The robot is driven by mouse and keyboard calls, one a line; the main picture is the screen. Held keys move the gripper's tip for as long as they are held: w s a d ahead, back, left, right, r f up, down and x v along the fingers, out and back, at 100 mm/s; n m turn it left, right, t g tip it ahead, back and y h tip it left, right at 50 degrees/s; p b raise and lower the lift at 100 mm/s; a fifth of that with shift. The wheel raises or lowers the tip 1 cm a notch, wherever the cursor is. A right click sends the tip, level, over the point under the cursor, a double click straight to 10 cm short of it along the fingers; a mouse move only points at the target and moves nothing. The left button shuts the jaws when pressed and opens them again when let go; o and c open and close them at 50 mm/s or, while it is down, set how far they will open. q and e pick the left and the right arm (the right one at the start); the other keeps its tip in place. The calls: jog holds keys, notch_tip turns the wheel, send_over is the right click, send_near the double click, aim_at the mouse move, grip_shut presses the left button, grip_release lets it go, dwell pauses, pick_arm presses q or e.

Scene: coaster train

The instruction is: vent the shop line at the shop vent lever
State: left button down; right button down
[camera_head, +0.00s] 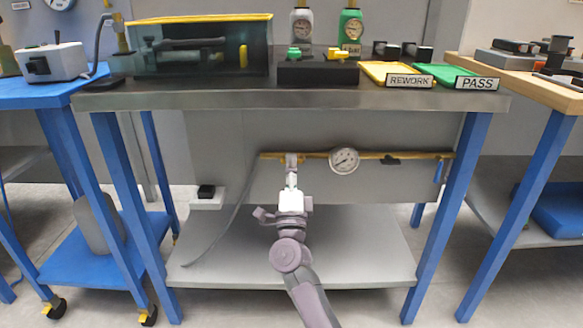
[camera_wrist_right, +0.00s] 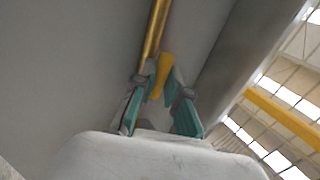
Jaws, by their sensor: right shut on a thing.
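My right gripper (camera_head: 291,160) reaches under the front edge of the middle bench to the left part of a brass pipe (camera_head: 410,155). In the right wrist view the teal fingers (camera_wrist_right: 160,95) are closed on both sides of a yellow lever (camera_wrist_right: 163,72), touching it. The brass pipe (camera_wrist_right: 155,30) runs up from the lever in that view. In the head view the gripper hides the lever. A round white gauge (camera_head: 344,160) sits on the pipe to the right of the gripper. My left gripper is not in view.
The bench top (camera_head: 200,98) lies above the arm and a grey lower shelf (camera_head: 370,260) below it. A dark fitting (camera_head: 390,160) and a blue handle (camera_head: 438,170) are farther right along the pipe. A grey hose (camera_head: 240,215) hangs to the left.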

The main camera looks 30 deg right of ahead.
dwell(0.4)
jog(key=c, duration=1.2)
grip_release()
jog(key=shift+s, duration=0.1)
jog(key=v, duration=1.2)
